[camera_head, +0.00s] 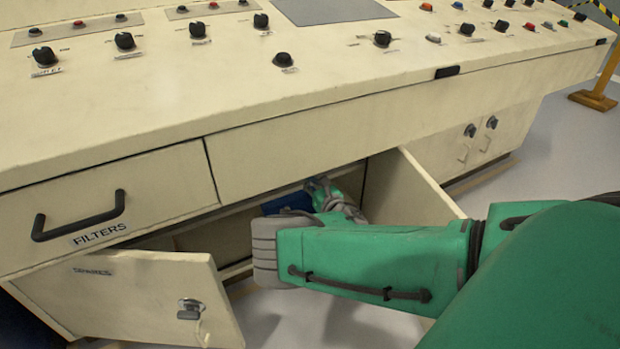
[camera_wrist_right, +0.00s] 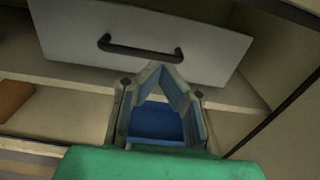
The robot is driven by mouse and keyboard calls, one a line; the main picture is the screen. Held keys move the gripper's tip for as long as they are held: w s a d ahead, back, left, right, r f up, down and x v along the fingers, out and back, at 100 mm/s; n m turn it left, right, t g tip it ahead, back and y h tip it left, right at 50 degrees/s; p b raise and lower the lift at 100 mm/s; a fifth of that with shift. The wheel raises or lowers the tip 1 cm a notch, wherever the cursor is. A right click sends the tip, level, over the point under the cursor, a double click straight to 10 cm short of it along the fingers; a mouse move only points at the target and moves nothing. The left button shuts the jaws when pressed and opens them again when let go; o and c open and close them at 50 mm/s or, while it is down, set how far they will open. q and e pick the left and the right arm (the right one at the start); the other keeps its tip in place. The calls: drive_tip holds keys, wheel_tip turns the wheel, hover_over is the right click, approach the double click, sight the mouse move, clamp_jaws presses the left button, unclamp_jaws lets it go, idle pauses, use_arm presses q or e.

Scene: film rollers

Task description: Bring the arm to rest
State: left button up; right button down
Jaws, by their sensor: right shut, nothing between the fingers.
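My right arm (camera_head: 375,255) is green and reaches through the open cabinet doorway under the console. My right gripper (camera_head: 320,188) is partly hidden inside by the arm and the console edge. In the right wrist view the gripper (camera_wrist_right: 158,72) has its fingertips together, with nothing held. A blue object (camera_head: 286,203) lies inside the cabinet; blue also shows through the gap behind the fingers in the wrist view (camera_wrist_right: 156,123). My left gripper is out of view.
The open SPARES door (camera_head: 130,295) is at left and another open door (camera_head: 405,190) at right. Above are the console top (camera_head: 200,90) and FILTERS drawer (camera_head: 110,205). The wrist view shows a handled drawer front (camera_wrist_right: 140,30) and an orange-brown item (camera_wrist_right: 12,98).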

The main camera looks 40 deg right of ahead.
drive_tip(key=s+d+f+m+g+h, duration=0.2)
drive_tip(key=s+f+m+g, duration=0.15)
drive_tip(key=s+m, duration=0.5)
drive_tip(key=s+d+f+m+g+h, duration=0.25)
drive_tip(key=s+m+g, duration=0.25)
drive_tip(key=s+m, duration=0.4)
drive_tip(key=s+a+f+m+g+y, duration=0.2)
drive_tip(key=s+a+m+g+y, duration=0.15)
drive_tip(key=s+a+m, duration=0.45)
drive_tip(key=s+a+r+m+g+y, duration=0.1)
drive_tip(key=s+a+m+g+y, duration=0.15)
drive_tip(key=s+a, duration=0.6)
drive_tip(key=s+a+r+m+g+y, duration=0.25)
drive_tip(key=s+a+m, duration=0.2)
drive_tip(key=a, duration=0.75)
use_arm(q)
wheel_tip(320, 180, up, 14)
drive_tip(key=p, duration=1.4)
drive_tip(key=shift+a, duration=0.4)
use_arm(e)
wheel_tip(320, 180, up, 14)
drive_tip(key=s, duration=0.1)
drive_tip(key=shift+s+a, duration=0.2)
drive_tip(key=shift+a, duration=0.15)
